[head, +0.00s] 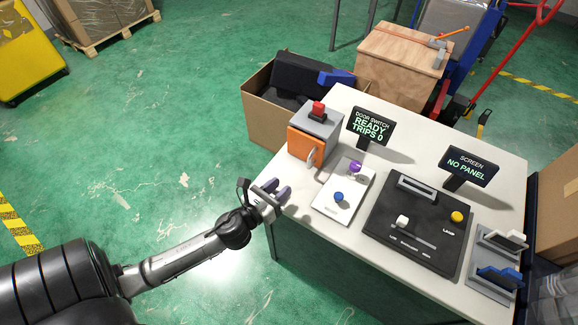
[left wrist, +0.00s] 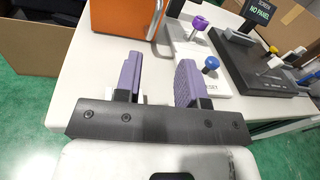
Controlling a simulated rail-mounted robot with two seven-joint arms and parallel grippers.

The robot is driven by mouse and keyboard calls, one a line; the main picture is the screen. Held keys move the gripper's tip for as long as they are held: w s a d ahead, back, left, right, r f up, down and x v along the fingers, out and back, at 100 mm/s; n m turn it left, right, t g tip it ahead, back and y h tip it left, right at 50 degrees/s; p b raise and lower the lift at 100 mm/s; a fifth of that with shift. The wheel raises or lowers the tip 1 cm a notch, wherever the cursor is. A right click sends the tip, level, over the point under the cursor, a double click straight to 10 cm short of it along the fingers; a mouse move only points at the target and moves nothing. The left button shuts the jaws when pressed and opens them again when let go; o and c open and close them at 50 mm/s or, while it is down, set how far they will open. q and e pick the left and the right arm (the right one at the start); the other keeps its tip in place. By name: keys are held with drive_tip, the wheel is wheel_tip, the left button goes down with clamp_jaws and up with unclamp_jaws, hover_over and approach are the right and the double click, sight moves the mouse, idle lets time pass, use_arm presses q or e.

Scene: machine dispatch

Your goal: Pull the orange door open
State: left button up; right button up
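The orange door (head: 304,146) is the front of a small grey box (head: 318,125) with a red button on top, at the table's left side. The door looks shut. Its curved grey handle (head: 312,155) is on the door's right side. In the left wrist view the orange door (left wrist: 122,16) is at the top, with the handle (left wrist: 158,20) at its right edge. My left gripper (head: 277,190) is at the table's left edge, in front of and below the door, apart from it. Its two purple fingers (left wrist: 160,80) are spread with nothing between them. My right gripper is not in view.
A white panel (head: 337,205) with purple and blue knobs lies right of the box. A black console (head: 420,240) lies further right. A cardboard box (head: 258,110) stands behind left. Green floor left of the table is clear.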

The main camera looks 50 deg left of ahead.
sight(308, 166)
use_arm(q)
drive_tip(key=shift+a+f+m+t+h+b, duration=0.4)
drive_tip(key=shift+f+m, duration=0.25)
drive_tip(key=shift+m, duration=0.25)
drive_tip(key=shift+w+a, duration=0.1)
drive_tip(key=shift+w, duration=0.05)
drive_tip(key=w, duration=0.9)
drive_tip(key=w+a, duration=0.1)
drive_tip(key=w, duration=0.3)
drive_tip(key=shift+w, duration=0.2)
drive_tip(key=shift+s, duration=0.1)
clamp_jaws()
